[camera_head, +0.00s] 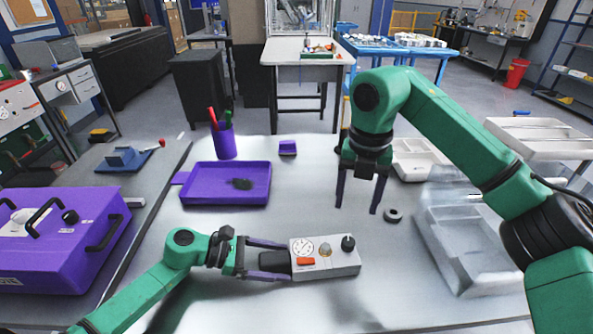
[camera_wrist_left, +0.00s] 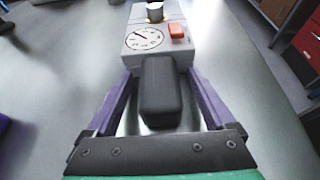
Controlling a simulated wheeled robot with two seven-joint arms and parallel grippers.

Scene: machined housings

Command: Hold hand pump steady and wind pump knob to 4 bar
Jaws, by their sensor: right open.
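The hand pump (camera_head: 325,267) is a light grey box lying on the table, with a black handle (camera_wrist_left: 160,88) at its left end. My right gripper (camera_head: 357,208) is open and empty, pointing down above and behind the pump. The gauge reading is too small to tell.
A dark ring (camera_head: 393,215) lies right of my right gripper. A purple tray (camera_head: 226,198), pen cup (camera_head: 225,142) and small purple block (camera_head: 287,148) stand behind left. A clear bin (camera_head: 470,245) is at right. The table in front of the pump is clear.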

